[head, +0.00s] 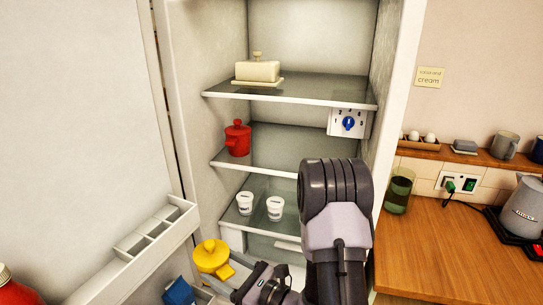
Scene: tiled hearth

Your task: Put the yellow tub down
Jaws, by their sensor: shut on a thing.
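The yellow tub (211,256) has a round lid with a knob and a tab at its side. It is low in the head view, in front of the open fridge and right of the door's rack. My gripper (232,272) is at its lower right side and shut on it. The fingers are small and partly hidden by my wrist, so the exact grip is unclear. The tub looks upright. I cannot tell what is beneath it.
The fridge's upper glass shelf (315,90) holds a butter dish (257,71). A red pot (237,138) stands left on the middle shelf (290,155); its right is clear. Two white cups (276,208) stand on the lower shelf.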

